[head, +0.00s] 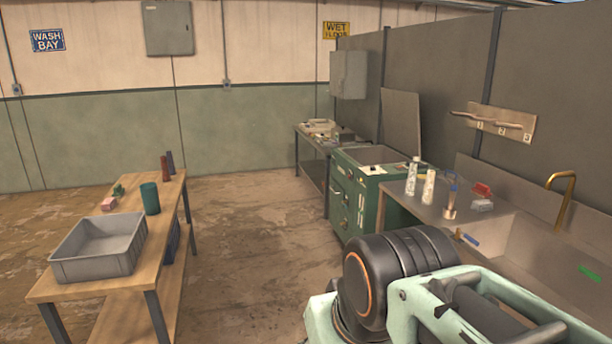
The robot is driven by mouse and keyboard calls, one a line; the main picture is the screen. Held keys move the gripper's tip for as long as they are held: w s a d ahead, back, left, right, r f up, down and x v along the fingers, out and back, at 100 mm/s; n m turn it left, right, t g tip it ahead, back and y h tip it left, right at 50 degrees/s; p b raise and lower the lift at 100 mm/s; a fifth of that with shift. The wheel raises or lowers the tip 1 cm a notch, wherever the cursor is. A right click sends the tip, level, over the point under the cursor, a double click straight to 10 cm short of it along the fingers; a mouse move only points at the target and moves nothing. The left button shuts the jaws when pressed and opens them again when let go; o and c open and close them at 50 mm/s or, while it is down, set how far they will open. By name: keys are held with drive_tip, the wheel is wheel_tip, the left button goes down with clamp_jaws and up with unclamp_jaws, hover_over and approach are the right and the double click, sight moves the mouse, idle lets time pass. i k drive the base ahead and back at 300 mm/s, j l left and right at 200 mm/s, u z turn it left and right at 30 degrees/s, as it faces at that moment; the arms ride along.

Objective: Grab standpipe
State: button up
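No thing here is plainly marked as the standpipe. A brass curved pipe (567,198) rises at the back of the sink basin (565,262) on the right and bends over at its top. A small copper-coloured upright piece (449,206) stands on the counter left of the basin, with a blue and dark thing at its top. I cannot tell which of these, if either, is the standpipe. My arm fills the lower right and covers the front of the counter. The fingers of my gripper do not show.
A green cabinet (345,200) stands behind. A wooden table (60,287) with a grey bin (98,262) is left. Open floor (240,260) lies between.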

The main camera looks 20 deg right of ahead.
sight(454, 184)
drive_tip(key=i+z, duration=0.2)
drive_tip(key=z, duration=0.3)
drive_tip(key=i+z, duration=0.2)
drive_tip(key=z, duration=0.3)
drive_tip(key=i+j+z, duration=0.15)
drive_tip(key=z, duration=0.35)
